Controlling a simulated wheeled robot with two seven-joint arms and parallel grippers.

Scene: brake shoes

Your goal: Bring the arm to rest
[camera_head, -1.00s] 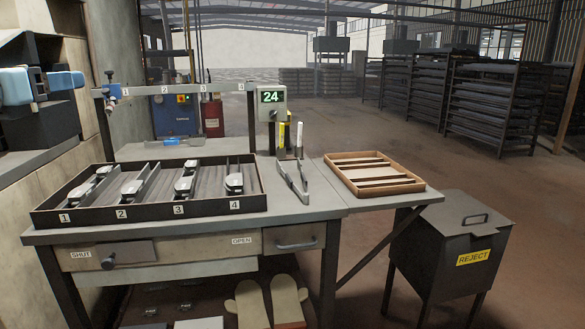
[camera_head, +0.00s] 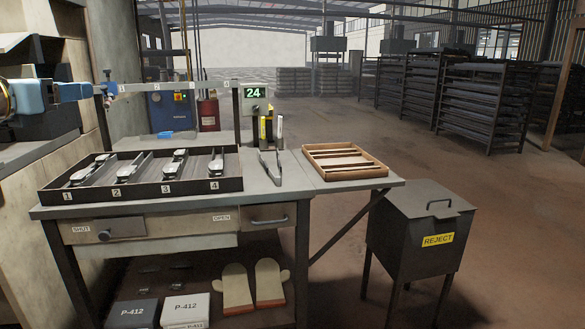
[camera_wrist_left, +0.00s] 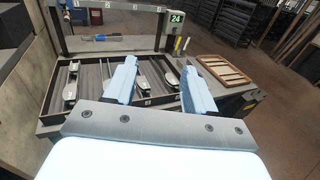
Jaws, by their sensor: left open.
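My left gripper (camera_head: 86,92) shows at the left edge of the head view, with light blue fingers above and behind the left end of the bench. In the left wrist view the gripper (camera_wrist_left: 158,68) is open, with its two blue fingers apart and nothing between them. Beyond the fingers is the black tray (camera_wrist_left: 60,120), whose dividers make numbered lanes. The same tray (camera_head: 150,192) stands on the bench in the head view, with a metal brake shoe (camera_head: 216,164) among several others in its lanes. My right gripper is not in view.
A wooden tray (camera_head: 376,172) lies on the bench's right extension. Tongs (camera_head: 271,168) lie beside the black tray. A post with a "24" display (camera_head: 254,93) stands behind. A reject bin (camera_head: 420,208) is at right. Gloves (camera_head: 236,288) and boxes lie on the lower shelf.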

